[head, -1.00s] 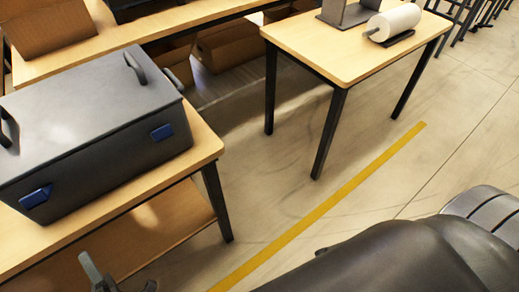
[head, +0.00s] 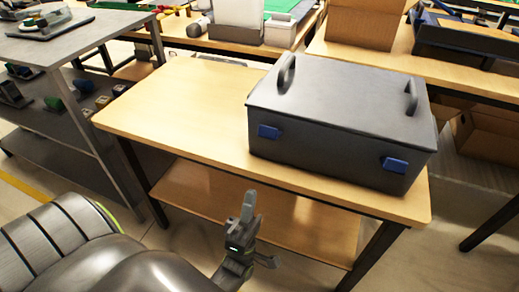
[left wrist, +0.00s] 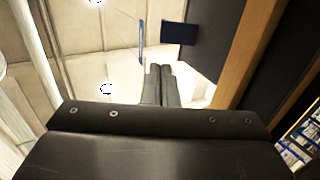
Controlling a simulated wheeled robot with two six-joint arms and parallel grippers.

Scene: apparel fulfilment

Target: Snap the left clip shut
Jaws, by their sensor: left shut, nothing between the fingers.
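A dark grey lidded box (head: 330,145) stands on a wooden table, its lid down and two handles on top. The left clip (head: 269,132) is a small blue piece on the box's front face; the right clip (head: 395,165) is like it. Whether either is latched is too small to tell. My left gripper (head: 248,207) is shut and empty, in front of the table's front edge, below and apart from the left clip. Its closed fingers show in the left wrist view (left wrist: 161,84), with a dark blue rectangle (left wrist: 178,33) beyond that I cannot identify surely. My right gripper is out of view.
The wooden table (head: 170,105) is bare left of the box and has a lower shelf (head: 285,215). A grey metal rack (head: 60,65) with small items stands at the left. Other tables with bins and cartons (head: 360,20) stand behind.

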